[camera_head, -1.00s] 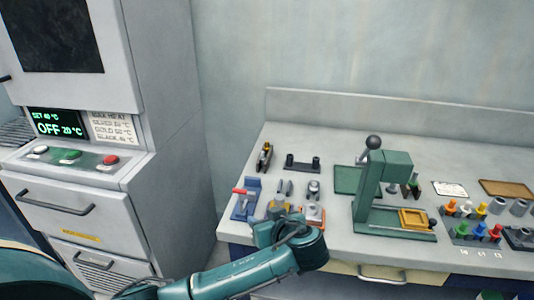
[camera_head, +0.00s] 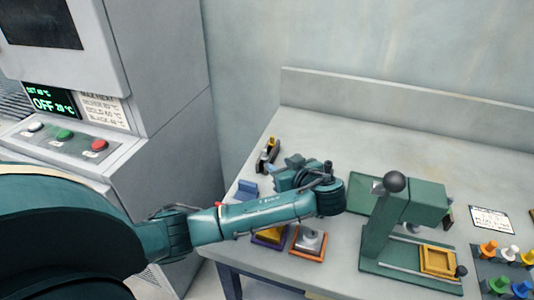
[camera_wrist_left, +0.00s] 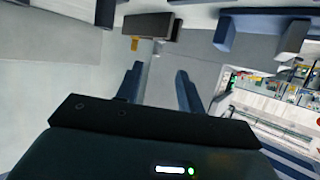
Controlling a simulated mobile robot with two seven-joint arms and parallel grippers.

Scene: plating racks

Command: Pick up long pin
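I cannot make out the long pin with certainty in either view; the left arm covers part of the bench's left side. My right gripper is not in view.
A green press (camera_head: 398,225) with a yellow tray (camera_head: 438,261) stands right of the arm. An orange-based fixture (camera_head: 308,241) and a blue fixture (camera_head: 246,190) are close to the arm. Coloured pegs (camera_head: 489,248) stand at right. The bench's back strip is clear.

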